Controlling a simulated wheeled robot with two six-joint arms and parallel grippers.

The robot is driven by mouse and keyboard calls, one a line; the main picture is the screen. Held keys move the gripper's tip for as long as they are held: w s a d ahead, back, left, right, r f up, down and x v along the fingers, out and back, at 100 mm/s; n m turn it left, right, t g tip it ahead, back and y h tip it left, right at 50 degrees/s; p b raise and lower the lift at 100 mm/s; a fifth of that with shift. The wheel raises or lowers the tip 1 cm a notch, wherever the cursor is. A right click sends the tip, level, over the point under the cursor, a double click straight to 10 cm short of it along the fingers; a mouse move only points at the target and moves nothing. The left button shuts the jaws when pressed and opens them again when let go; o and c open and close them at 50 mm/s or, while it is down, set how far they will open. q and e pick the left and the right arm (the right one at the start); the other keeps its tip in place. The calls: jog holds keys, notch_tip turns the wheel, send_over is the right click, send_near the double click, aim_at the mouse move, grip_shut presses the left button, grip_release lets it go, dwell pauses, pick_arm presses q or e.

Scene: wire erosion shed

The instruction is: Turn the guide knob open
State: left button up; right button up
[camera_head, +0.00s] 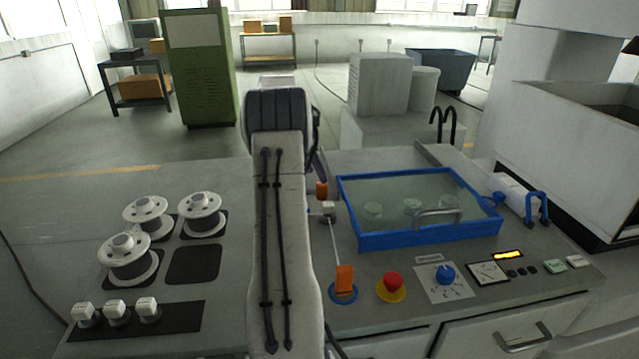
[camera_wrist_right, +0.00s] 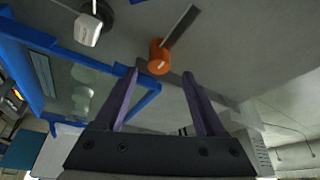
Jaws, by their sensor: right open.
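An orange knob (camera_head: 321,190) stands on the grey worktop at the left side of the blue-rimmed tank; I take it to be the guide knob. In the right wrist view the orange knob (camera_wrist_right: 159,57) is a short cylinder with a flat grey bar beside it. My right gripper (camera_head: 319,168) is just above and behind it, partly hidden by my own arm. In the wrist view the two purple fingers of my right gripper (camera_wrist_right: 160,74) are apart and empty, with the knob just beyond the fingertips. My left gripper is not in view.
A white block (camera_head: 327,208) is close to the knob. The blue-rimmed tank (camera_head: 430,241) lies to the right. An orange lever (camera_head: 344,280), a red button (camera_head: 392,283) and a blue dial (camera_head: 445,274) are along the front. White spools (camera_head: 128,257) stand on the left.

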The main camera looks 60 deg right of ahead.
jog(key=v, duration=0.4)
jog(key=shift+w+r, duration=0.1)
dwell(0.4)
